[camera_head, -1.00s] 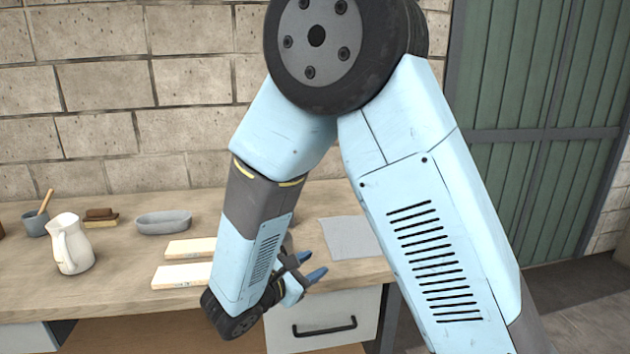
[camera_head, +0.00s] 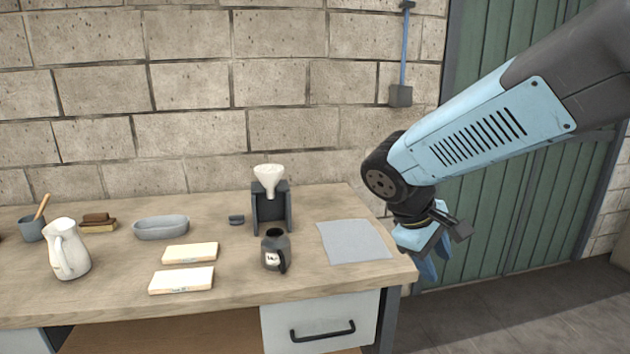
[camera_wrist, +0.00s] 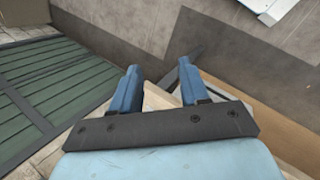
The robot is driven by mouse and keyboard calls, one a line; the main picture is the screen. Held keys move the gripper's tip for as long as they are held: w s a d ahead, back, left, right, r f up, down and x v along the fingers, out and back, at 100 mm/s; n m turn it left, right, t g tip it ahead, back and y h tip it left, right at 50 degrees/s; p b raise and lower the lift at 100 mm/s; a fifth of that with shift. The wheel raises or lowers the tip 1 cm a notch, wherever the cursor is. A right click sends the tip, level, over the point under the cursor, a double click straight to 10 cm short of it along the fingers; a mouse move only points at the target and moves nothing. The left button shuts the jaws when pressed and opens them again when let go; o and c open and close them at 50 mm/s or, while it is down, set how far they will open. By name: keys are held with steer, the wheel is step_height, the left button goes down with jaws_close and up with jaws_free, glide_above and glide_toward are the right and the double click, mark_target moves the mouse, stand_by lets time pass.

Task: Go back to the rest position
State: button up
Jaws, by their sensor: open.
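My gripper (camera_head: 428,270) hangs off the right front corner of the workbench, in front of the green door, with its fingers pointing down. In the wrist view its two blue fingers (camera_wrist: 157,92) stand apart with nothing between them. The arm reaches in from the upper right of the head view. The bench top (camera_head: 110,290) is clear of the arm.
On the bench stand a dark mug (camera_head: 275,252), a dripper stand (camera_head: 272,208) with a white cone, a grey cloth (camera_head: 354,241), two pale blocks (camera_head: 181,280), a grey dish (camera_head: 161,228) and a white pitcher (camera_head: 69,250). A green door (camera_head: 520,190) is at right.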

steer(key=s+d+r+m+t+y, duration=0.2)
steer(key=s+r+m+t+y, duration=0.2)
steer(key=s+r+m+y, duration=0.1)
steer(key=shift+s+r+m+y, duration=0.3)
steer(key=shift+s+r+m, duration=0.5)
steer(key=shift+r+m, duration=0.45)
